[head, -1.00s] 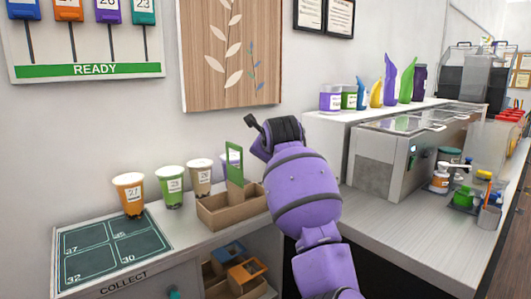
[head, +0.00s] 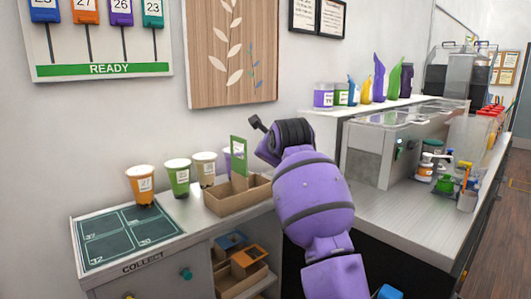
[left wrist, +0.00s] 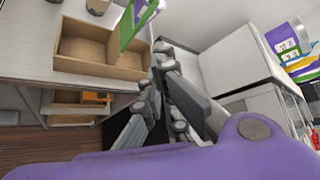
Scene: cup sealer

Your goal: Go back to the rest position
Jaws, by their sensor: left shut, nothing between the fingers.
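My left arm is the purple one in the middle of the head view. My left gripper is hidden there behind the wrist, apart from a small dark part at the far end. In the left wrist view my left gripper (left wrist: 160,65) is shut and empty, close beside the cardboard carrier (left wrist: 100,65). The head view shows the same carrier (head: 225,202) on the counter, left of my arm, with an upright green card (head: 239,160). My right gripper is not in view.
Orange (head: 140,185), green (head: 178,178) and brown (head: 205,168) cups stand left of the carrier, behind a dark numbered mat (head: 125,236). A steel unit (head: 370,155) and bottles (head: 430,165) are on the right counter. Floor (head: 505,230) shows at the far right.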

